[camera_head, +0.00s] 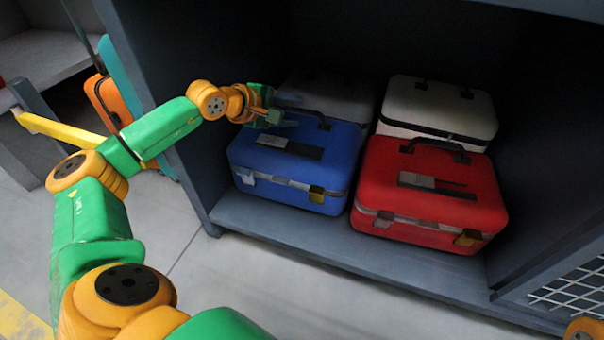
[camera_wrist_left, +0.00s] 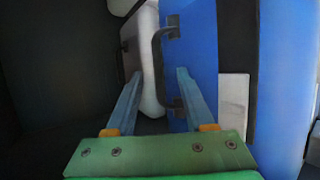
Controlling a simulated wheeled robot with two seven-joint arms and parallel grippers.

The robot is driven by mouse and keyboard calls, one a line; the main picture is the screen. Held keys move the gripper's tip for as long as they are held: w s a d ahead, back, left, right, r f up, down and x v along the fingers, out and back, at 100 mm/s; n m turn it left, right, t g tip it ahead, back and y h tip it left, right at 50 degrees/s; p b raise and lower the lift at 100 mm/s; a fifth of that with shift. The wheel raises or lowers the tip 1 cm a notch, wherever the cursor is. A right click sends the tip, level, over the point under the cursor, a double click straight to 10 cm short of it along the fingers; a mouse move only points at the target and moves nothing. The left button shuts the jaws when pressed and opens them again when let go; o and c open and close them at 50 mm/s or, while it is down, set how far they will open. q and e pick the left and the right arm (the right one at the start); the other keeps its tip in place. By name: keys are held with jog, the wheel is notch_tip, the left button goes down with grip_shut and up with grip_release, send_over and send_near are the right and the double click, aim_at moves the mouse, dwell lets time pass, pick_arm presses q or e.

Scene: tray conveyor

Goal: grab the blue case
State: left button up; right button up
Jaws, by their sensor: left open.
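The blue case (camera_head: 290,165) stands on the shelf floor, left of a red case (camera_head: 430,190). Its dark handle (camera_wrist_left: 158,70) is on its top, towards the back. My left gripper (camera_head: 295,111) is over the back part of the blue case, open and empty. In the left wrist view, its two fingers (camera_wrist_left: 160,73) are apart, with the handle showing between them. The blue case (camera_wrist_left: 285,80) fills the right of that view. Whether a finger touches it I cannot tell. My right gripper is not in view.
A pale case (camera_head: 330,95) stands behind the blue one, and a white case (camera_head: 440,108) behind the red one. The shelf's left wall (camera_head: 165,80) is close beside my left forearm. An orange case (camera_head: 103,98) is outside, to the left.

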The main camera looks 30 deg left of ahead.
aim_at(300, 111)
pick_arm(q)
jog(key=b+x, duration=0.1)
jog(key=x, duration=0.2)
jog(key=shift+w+f+b, duration=0.2)
jog(key=shift+w+b, duration=0.05)
jog(key=shift+b, duration=0.05)
jog(key=shift+w, duration=0.25)
grip_shut()
dwell(0.7)
dwell(0.3)
